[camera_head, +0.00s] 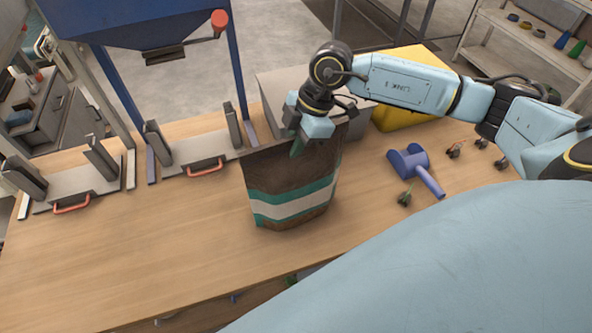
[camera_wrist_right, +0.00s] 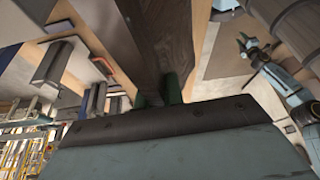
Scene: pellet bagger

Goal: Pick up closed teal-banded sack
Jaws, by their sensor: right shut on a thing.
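The brown sack (camera_head: 293,172) has a teal and white band round its lower part. It stands upright over the table, and I cannot tell whether its base touches the top. My right gripper (camera_head: 298,146) is at the sack's upper edge, shut on it. In the right wrist view the green fingertips of the right gripper (camera_wrist_right: 160,92) press on the brown sack (camera_wrist_right: 168,42) from both sides. My left gripper is not in the head view.
A wooden table (camera_head: 150,260) has clear room at front left. Two clamp stations with red handles (camera_head: 206,167) stand left of the sack. A blue hopper frame (camera_head: 150,25) rises behind. A grey box (camera_head: 280,88), a yellow bin (camera_head: 405,65) and a blue scoop (camera_head: 415,168) are right.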

